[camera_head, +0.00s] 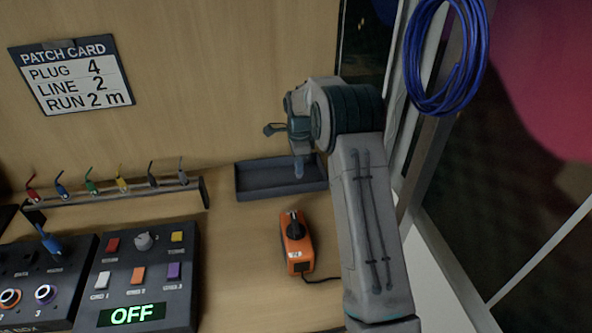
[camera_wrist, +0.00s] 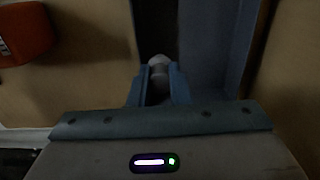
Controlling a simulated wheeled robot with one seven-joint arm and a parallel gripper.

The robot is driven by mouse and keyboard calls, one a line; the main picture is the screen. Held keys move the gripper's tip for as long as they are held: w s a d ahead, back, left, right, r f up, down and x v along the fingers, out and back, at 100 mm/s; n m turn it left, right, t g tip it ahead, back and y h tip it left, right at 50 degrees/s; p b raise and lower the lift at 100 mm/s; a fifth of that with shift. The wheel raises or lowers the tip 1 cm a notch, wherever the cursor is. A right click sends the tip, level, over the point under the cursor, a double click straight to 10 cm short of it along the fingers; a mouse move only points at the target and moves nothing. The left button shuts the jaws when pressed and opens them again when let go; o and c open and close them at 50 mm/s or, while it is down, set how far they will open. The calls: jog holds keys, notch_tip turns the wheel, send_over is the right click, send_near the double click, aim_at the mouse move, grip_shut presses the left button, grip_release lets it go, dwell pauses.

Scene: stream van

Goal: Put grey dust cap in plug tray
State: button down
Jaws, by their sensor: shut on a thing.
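My gripper (camera_head: 298,150) is shut on the grey dust cap (camera_head: 299,170), which hangs below the fingers over the right part of the plug tray. In the wrist view the rounded pale grey end of the cap (camera_wrist: 158,61) shows between the two fingertips (camera_wrist: 157,78); the fingers hide the rest. The plug tray (camera_head: 262,180) is a dark, shallow rectangular tray on the wooden desk against the back panel. It looks empty where I can see it. Its wall and floor (camera_wrist: 210,45) show beside the cap in the wrist view. The exact height of the cap above the tray floor is hard to tell.
An orange device (camera_head: 297,255) with a black knob and cable stands in front of the tray. A rack (camera_head: 130,193) with several coloured plugs is to the left. A button box (camera_head: 140,270) reads OFF. A blue cable coil (camera_head: 445,60) hangs at right.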

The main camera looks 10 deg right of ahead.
jog(key=shift+w+a+f, duration=0.2)
jog(key=shift+w+f, duration=0.35)
jog(key=shift+w, duration=0.3)
jog(key=shift+f+p, duration=0.6)
jog(key=shift+f, duration=1.4)
jog(key=c, duration=1.2)
grip_release()
